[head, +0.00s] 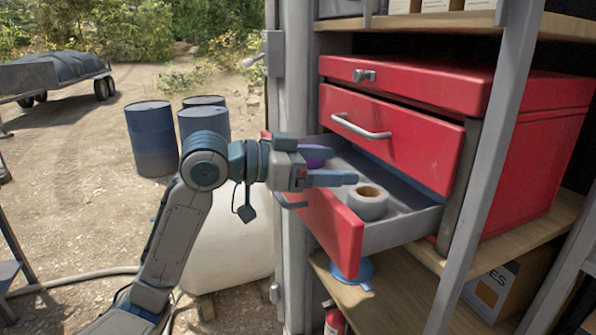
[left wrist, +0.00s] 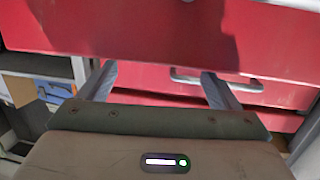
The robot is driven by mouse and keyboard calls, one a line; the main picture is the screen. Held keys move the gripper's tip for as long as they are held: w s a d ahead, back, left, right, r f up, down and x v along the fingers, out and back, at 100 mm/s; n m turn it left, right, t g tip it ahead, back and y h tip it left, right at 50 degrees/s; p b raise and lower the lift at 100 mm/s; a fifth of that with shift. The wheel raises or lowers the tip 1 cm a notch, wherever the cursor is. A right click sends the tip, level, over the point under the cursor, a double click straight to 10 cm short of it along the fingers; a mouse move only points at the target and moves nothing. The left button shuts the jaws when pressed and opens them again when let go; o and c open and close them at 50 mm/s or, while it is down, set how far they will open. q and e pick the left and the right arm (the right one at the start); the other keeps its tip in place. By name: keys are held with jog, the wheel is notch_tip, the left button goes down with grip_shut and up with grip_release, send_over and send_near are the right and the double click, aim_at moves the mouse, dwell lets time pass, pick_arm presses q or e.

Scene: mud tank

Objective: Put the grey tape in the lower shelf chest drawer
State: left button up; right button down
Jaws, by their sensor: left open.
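The grey tape (head: 367,203), a roll with a brown core, lies inside the open bottom drawer (head: 405,231) of the red chest (head: 535,150), near the drawer's front. My left gripper (head: 345,166) is open and empty, over the drawer just left of and above the tape, apart from it. In the left wrist view the open fingers (left wrist: 160,80) point at red drawer fronts (left wrist: 130,30); the tape does not show there. My right gripper is out of view.
A grey shelf post (head: 298,120) stands left of the chest and another (head: 495,150) slants in front at right. The two upper drawers are shut. A blue object (head: 352,275) and a red extinguisher (head: 334,321) are below. Blue barrels (head: 152,138) stand outside.

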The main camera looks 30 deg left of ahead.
pick_arm(q)
jog(key=shift+s+a+b, duration=0.45)
jog(key=shift+s+a, duration=0.05)
jog(key=shift+a, duration=0.05)
jog(key=b+v, duration=0.1)
jog(key=v, duration=0.2)
jog(key=shift+s+a+r+b, duration=0.1)
jog(key=shift+s+r+b, duration=0.1)
jog(key=shift+b, duration=0.2)
dwell(0.5)
jog(key=shift+c, duration=0.3)
